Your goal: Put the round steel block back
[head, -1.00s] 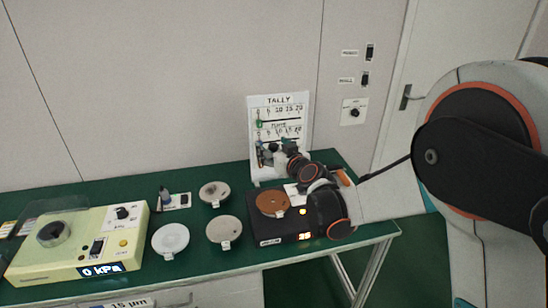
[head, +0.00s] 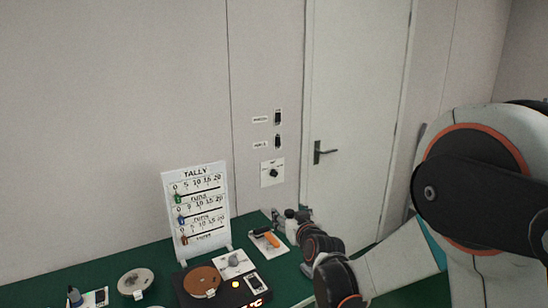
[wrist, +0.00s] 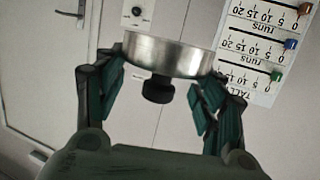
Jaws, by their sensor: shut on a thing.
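The round steel block (wrist: 165,55) is a short shiny cylinder with a dark knob (wrist: 158,91) on the side facing the wrist camera. My gripper (wrist: 159,80) has its dark green fingers on either side of the block and is shut on it. In the head view my gripper (head: 284,222) is small and partly hidden by my own arm, just right of the tally board. The block is hard to make out there. It appears held above the green bench, but the height is unclear.
The white tally board (head: 197,212) stands left of my gripper. An orange-handled tool (head: 266,238) lies on the bench below. A black machine with a brown disc (head: 202,281) and a grey disc (head: 136,282) sit in front. A door (head: 355,130) is behind.

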